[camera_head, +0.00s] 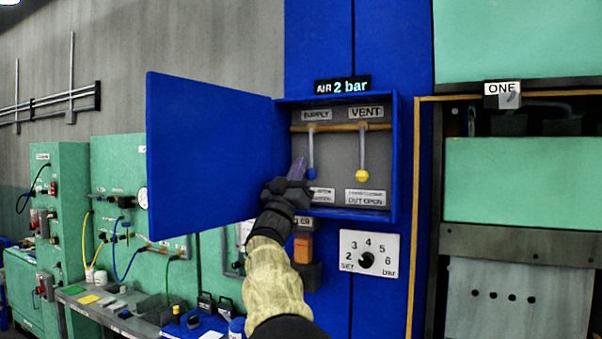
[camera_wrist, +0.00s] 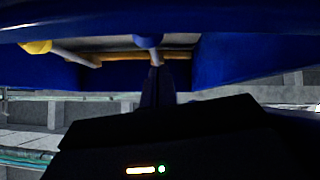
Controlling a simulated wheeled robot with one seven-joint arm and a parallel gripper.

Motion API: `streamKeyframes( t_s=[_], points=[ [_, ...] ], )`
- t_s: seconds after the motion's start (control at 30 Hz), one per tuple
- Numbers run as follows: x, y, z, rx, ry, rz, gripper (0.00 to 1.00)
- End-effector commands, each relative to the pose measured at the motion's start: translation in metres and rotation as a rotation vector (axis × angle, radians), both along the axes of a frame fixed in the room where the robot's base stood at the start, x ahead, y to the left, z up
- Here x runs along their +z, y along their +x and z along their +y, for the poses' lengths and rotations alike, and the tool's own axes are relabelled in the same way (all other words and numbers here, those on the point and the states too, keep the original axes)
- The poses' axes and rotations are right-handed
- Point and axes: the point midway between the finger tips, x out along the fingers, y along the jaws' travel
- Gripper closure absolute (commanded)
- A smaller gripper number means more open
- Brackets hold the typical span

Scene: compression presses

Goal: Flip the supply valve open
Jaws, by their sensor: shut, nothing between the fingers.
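The supply valve is a grey lever (camera_head: 311,148) with a blue knob (camera_head: 311,174). It hangs down from a brass pipe (camera_head: 340,127) under the SUPPLY label (camera_head: 316,115), inside an open blue cabinet (camera_head: 395,160). My gripper (camera_head: 299,163) is shut and empty, its fingers just left of the supply lever at about knob height. I cannot tell whether they touch. In the wrist view the blue knob (camera_wrist: 148,41) shows just beyond my shut fingers (camera_wrist: 157,72).
The vent lever with a yellow knob (camera_head: 362,176) hangs down to the right. The cabinet door (camera_head: 205,150) stands open to the left. A display (camera_head: 342,85) reads AIR 2 bar. A pressure dial (camera_head: 367,260) sits below. A cluttered bench (camera_head: 110,315) stands lower left.

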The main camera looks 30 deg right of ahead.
Motion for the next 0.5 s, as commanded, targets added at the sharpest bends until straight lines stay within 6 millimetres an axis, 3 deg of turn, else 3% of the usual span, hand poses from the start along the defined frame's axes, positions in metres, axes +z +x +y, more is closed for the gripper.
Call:
streamKeyframes(
  t_s=[0.1, 0.5],
  points=[
    [-0.005, -0.007, 0.018, 0.003, 0.002, -0.001, 1.00],
    [-0.080, -0.015, 0.033, -0.002, 0.001, 0.001, 1.00]
  ],
)
